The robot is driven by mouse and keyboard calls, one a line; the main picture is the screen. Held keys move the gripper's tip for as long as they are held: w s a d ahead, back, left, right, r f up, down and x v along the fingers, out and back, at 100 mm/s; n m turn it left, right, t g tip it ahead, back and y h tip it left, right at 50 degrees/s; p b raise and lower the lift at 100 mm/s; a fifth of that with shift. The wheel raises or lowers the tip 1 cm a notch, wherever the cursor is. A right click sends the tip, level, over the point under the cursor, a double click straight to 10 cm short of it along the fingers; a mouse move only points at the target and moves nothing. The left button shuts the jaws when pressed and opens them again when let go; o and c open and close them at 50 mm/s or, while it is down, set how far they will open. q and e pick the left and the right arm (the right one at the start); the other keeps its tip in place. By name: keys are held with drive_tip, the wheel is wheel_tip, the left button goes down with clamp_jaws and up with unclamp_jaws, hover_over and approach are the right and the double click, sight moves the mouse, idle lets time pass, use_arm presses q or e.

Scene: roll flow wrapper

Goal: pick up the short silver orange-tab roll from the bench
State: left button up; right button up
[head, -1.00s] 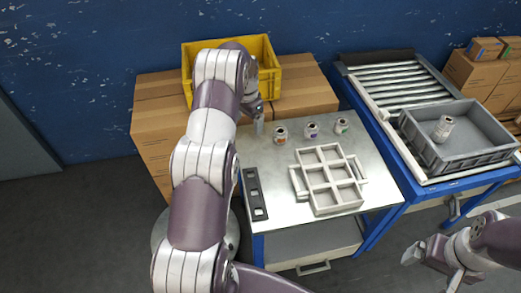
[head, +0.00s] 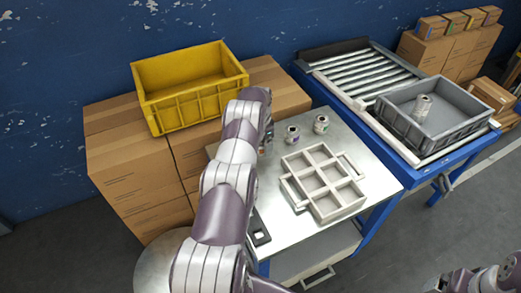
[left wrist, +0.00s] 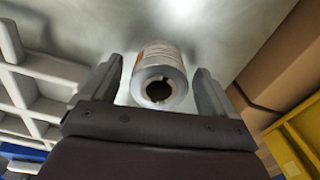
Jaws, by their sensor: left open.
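The short silver roll (left wrist: 160,76) with orange marking on its side stands on the metal bench top in the left wrist view, its dark round bore facing the camera. My left gripper (left wrist: 158,82) is open, with one finger on each side of the roll; whether they touch it I cannot tell. In the head view my left arm hides this roll and most of the left gripper. Part of my right gripper or wrist (head: 458,281) shows at the bottom right edge; its jaws are not clear.
A yellow crate (head: 190,88) sits behind on cartons.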

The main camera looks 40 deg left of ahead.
use_arm(q)
drive_tip(key=shift+r, duration=0.1)
drive_tip(key=c, duration=1.2)
